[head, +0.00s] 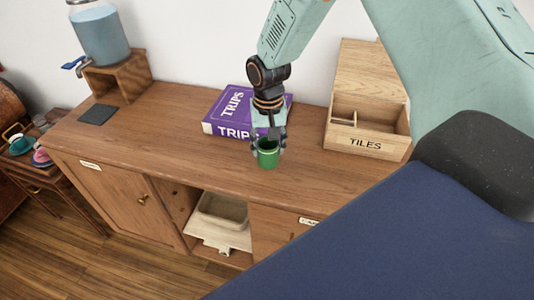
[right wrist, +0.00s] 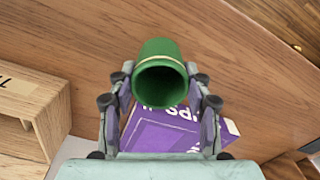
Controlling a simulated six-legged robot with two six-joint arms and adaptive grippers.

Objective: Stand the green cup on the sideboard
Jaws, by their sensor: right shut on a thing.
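A green cup (head: 267,158) is held in my right gripper (head: 267,146), whose fingers close on it from both sides. In the right wrist view the cup (right wrist: 160,75) sits between the two fingers (right wrist: 160,108), with its open mouth towards the camera. The cup is upright in the head view, over the wooden sideboard (head: 190,150), in front of the purple book. I cannot tell whether its base touches the sideboard top. My left gripper is not in view.
A purple book (head: 222,116) lies behind the cup. A water dispenser (head: 100,35) on a wooden stand and a dark mat (head: 97,114) are at the left. The sideboard top left of the cup is clear.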

